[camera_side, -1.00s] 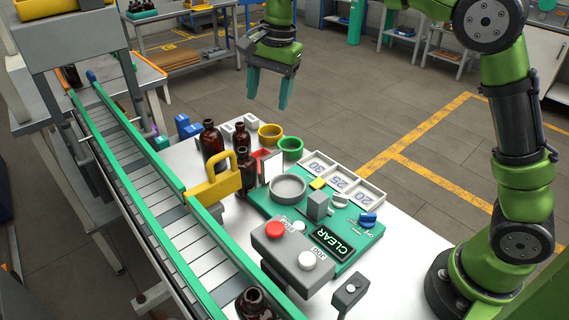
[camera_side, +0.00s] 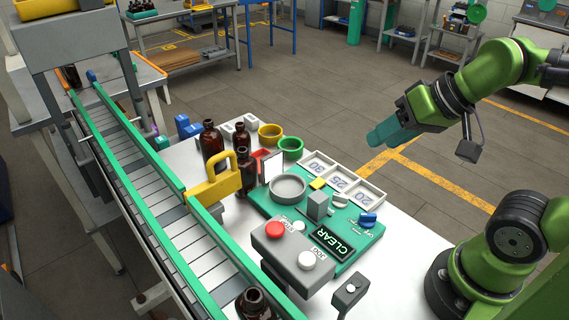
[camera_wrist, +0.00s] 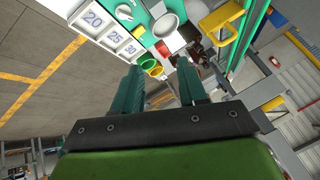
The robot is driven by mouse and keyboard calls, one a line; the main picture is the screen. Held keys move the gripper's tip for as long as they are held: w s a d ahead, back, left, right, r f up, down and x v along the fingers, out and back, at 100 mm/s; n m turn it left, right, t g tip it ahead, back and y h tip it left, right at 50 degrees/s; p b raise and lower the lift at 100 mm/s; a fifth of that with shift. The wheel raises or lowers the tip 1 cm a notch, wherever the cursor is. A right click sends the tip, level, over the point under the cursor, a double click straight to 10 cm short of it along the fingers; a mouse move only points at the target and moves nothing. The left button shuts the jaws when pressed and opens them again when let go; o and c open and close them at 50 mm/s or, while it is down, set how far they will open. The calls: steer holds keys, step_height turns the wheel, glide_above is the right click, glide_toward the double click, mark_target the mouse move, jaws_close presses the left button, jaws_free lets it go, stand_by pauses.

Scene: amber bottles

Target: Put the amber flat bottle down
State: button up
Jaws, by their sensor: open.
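Amber bottles stand together at the back of the white table: one at left (camera_side: 211,146), one behind it (camera_side: 242,136) and one nearer (camera_side: 246,172) beside the green station. Another amber bottle (camera_side: 255,304) shows at the near end of the conveyor. I cannot tell which is the flat one. My gripper (camera_side: 387,134) is open and empty, high at the right, well apart from the bottles. In the wrist view my gripper (camera_wrist: 160,68) has its two teal fingers apart with nothing between. Dark bottles show beyond the fingers there, partly hidden.
The conveyor (camera_side: 150,205) with green rails runs along the left, with a yellow gate (camera_side: 213,184) over it. The green station (camera_side: 345,262) carries a round pan (camera_side: 288,188). Yellow (camera_side: 270,134) and green (camera_side: 290,147) cups and numbered trays (camera_side: 341,180) stand behind it.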

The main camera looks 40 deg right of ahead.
steer(key=w+d+f+g+h, duration=0.2)
steer(key=w+d+f, duration=0.2)
steer(key=f, duration=0.2)
steer(key=n+t+y, duration=0.6)
steer(key=n+t, duration=0.1)
steer(key=n, duration=0.2)
glide_toward(242, 149)
steer(key=x, duration=0.6)
steer(key=f+x, duration=0.1)
steer(key=x, duration=0.3)
steer(key=shift+s, duration=0.1)
jaws_close()
